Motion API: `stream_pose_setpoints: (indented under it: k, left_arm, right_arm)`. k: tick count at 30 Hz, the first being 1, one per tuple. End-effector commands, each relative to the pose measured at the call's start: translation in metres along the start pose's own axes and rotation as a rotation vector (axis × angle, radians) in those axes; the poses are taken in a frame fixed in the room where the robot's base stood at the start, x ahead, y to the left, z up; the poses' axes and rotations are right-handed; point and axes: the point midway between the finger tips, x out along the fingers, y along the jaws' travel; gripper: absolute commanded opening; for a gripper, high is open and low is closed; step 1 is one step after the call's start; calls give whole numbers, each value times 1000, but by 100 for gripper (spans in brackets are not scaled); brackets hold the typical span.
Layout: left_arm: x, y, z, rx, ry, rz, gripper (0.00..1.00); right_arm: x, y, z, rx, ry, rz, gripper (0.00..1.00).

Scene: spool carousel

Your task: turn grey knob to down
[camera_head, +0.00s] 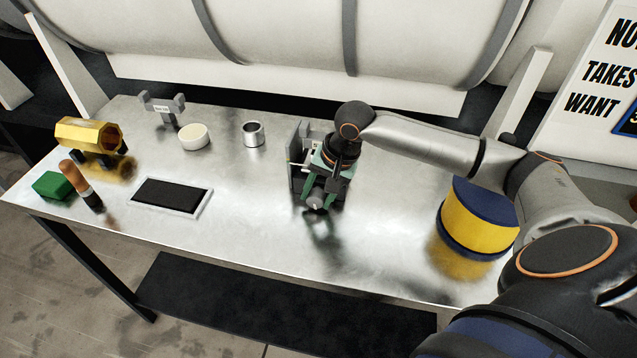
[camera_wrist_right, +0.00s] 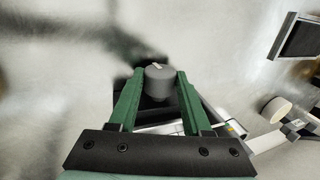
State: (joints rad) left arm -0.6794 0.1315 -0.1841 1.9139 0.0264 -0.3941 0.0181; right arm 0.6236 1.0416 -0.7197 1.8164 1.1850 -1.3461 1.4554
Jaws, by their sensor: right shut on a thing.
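The grey knob (camera_head: 316,202) is on the front of a grey upright fixture (camera_head: 297,160) near the middle of the metal table. In the right wrist view the knob (camera_wrist_right: 160,82) shows as a round grey cap with a short pale mark on its top. My right gripper (camera_head: 316,197) has its green fingers around the knob, one on each side, and is shut on it. The fingers also show in the right wrist view (camera_wrist_right: 157,88). The gripper hides part of the fixture. My left gripper is not in view.
A yellow and blue spool (camera_head: 478,222) stands on the table (camera_head: 270,250) at the right, beneath my right arm. A metal cup (camera_head: 253,134), a cream round (camera_head: 194,137), a black pad (camera_head: 172,195), a green block (camera_head: 53,186) and a gold hexagonal piece (camera_head: 88,134) lie at left.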

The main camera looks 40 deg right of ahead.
Motion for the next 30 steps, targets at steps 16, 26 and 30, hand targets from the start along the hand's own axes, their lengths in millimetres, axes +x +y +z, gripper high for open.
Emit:
stream_pose_setpoints:
  k: [16, 26, 30]
  left_arm:
    - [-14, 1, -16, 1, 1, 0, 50]
    - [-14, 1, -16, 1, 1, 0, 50]
    - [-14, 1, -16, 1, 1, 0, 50]
  right_arm:
    - [1, -8, 0, -2, 8, 331, 0]
    - [2, -9, 0, -3, 15, 474, 0]
    - [2, -9, -1, -3, 16, 497, 0]
